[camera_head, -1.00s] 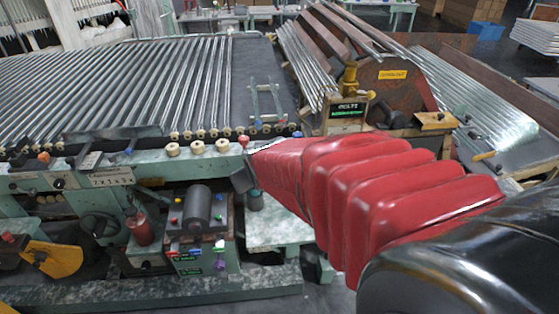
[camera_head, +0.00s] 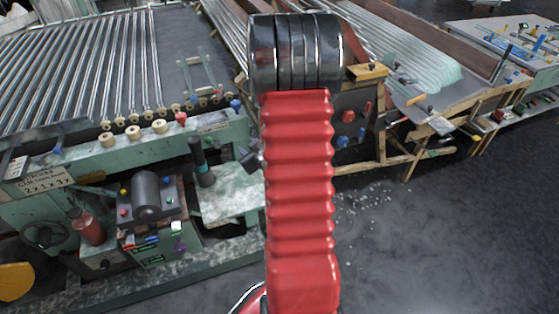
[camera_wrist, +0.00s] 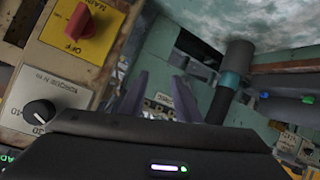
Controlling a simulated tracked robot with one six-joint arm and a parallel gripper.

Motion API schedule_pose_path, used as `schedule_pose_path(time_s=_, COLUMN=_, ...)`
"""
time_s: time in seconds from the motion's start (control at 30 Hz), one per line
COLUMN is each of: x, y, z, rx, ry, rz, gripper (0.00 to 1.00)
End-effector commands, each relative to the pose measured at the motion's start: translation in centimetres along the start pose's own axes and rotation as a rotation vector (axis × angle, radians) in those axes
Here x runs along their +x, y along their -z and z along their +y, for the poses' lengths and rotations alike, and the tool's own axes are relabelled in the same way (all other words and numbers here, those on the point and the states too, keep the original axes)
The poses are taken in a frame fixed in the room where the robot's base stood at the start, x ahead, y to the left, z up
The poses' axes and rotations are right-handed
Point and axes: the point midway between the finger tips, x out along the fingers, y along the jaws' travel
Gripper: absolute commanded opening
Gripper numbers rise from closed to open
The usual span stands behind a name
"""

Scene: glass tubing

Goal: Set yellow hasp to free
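I cannot tell for sure which part is the yellow hasp. A yellow piece (camera_head: 16,282) shows at the lower left edge of the head view, cut off by the frame. A flat yellow part (camera_head: 368,71) sits on the bench at the right. In the wrist view a red switch knob (camera_wrist: 80,22) is mounted on a yellow plate (camera_wrist: 104,28) marked OFF, left of my gripper. My gripper (camera_wrist: 158,92) is open, its two dark fingers apart with nothing seen between them. In the head view my red-sleeved arm hides the gripper.
A green machine (camera_head: 90,165) with rows of glass tubes stands at the left. In the wrist view a black dial (camera_wrist: 40,112) is at the left and a dark pipe with a teal band (camera_wrist: 231,79) at the right. The floor (camera_head: 440,240) is open at the right.

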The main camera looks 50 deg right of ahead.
Motion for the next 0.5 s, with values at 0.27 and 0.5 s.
schedule_pose_path(time_s=0.27, x=1.0, y=-6.3, z=2.5, rx=0.063, ry=-0.021, rz=0.103, gripper=0.30)
schedule_pose_path(time_s=0.5, x=0.2, y=-11.4, z=3.9, rx=0.135, ry=-0.050, rz=0.208, gripper=0.30)
